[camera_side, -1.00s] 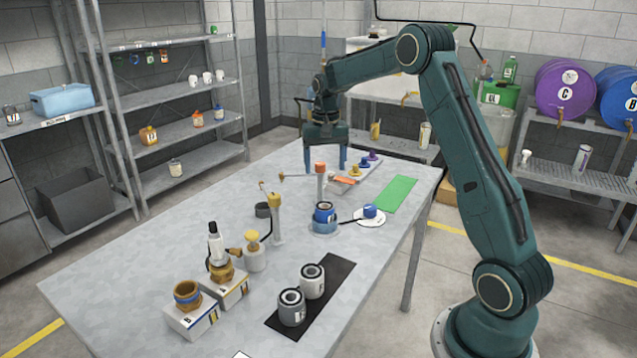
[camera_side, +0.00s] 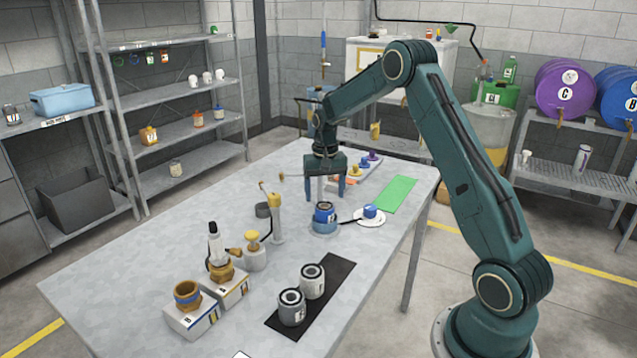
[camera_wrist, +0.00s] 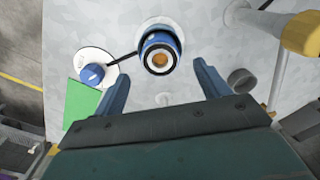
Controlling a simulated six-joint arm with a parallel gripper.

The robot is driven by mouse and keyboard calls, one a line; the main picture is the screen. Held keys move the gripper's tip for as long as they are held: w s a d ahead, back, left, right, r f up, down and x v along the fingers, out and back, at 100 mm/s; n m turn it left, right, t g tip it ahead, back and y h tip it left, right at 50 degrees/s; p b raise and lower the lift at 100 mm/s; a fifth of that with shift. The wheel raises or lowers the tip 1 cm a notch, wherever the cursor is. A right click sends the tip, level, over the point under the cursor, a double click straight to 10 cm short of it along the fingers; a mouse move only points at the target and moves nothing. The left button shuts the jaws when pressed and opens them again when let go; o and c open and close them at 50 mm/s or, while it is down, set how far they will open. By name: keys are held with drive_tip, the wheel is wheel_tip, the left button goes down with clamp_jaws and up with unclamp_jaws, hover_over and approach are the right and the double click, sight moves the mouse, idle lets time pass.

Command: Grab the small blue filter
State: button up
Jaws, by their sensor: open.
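The small blue filter (camera_side: 324,215) stands upright in a blue-rimmed holder on the table, dark on top. In the wrist view the blue filter (camera_wrist: 160,51) shows from above, with a black ring and an orange-brown centre. My gripper (camera_side: 325,199) is open and empty, fingers pointing down, just above and behind the filter in the side view. In the wrist view the fingers of my gripper (camera_wrist: 161,70) are spread to either side, with the filter ahead of the gap between them. I see no contact.
A blue knob (camera_side: 370,211) on a white disc sits right of the filter, joined by a black strip. A yellow-topped post (camera_side: 276,215) and a grey cup (camera_side: 263,210) stand to the left. A green mat (camera_side: 396,194) lies to the right. Two grey filters (camera_side: 301,295) stand in front.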

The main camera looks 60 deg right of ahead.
sight(325, 205)
drive_tip(key=shift+s+a+f, duration=0.1)
drive_tip(key=shift+a+f, duration=0.05)
drive_tip(key=shift+f, duration=2.45)
drive_tip(key=c, duration=1.3)
drive_tip(key=shift+r, duration=0.15)
wheel_tip(325, 205, up, 20)
drive_tip(key=shift+f, duration=0.1)
